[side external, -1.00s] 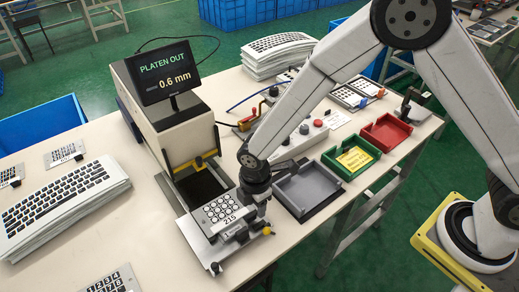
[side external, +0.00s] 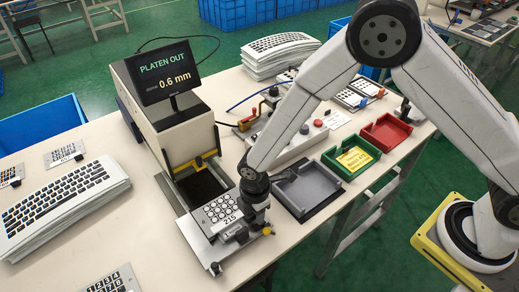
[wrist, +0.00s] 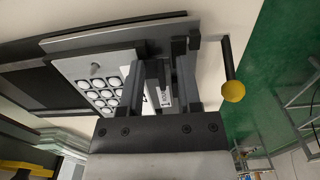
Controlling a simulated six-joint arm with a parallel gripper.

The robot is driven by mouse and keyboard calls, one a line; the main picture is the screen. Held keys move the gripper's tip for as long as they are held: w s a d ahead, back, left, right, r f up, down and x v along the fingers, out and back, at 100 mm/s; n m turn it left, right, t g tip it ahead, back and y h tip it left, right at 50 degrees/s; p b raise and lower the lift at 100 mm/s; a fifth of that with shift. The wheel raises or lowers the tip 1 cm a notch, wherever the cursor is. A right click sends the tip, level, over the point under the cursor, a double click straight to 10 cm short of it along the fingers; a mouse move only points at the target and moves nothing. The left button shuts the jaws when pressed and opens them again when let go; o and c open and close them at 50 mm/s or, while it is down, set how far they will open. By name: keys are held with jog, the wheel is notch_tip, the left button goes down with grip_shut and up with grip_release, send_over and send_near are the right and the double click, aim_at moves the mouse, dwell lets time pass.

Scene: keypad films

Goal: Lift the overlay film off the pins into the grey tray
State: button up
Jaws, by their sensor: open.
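The overlay film (side external: 217,211) is a light grey sheet with round white keys and a "215" label. My gripper (side external: 238,230) is open, low over the label end of the film. In the wrist view its fingers (wrist: 163,78) stand on either side of a small labelled part. I cannot tell whether they touch the film. The grey tray (side external: 310,188) is empty, to the right of the platen.
The press with its "PLATEN OUT 0.6 mm" screen (side external: 164,72) stands behind the platen. A yellow-tipped knob (wrist: 233,91) sticks out close beside my gripper. Green (side external: 338,170) and red (side external: 386,134) trays stand beyond the grey one. Keyboard films (side external: 62,208) are stacked at left.

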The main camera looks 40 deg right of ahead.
grip_shut()
jog(key=shift+r, duration=0.1)
jog(key=shift+r, duration=0.65)
jog(key=s+d+r, duration=0.3)
jog(key=s+r, duration=0.2)
jog(key=s, duration=0.1)
jog(key=s+d+r, duration=0.2)
jog(key=s+r, duration=0.4)
jog(key=shift+s+d+r, duration=0.25)
jog(key=shift+s+d, duration=0.15)
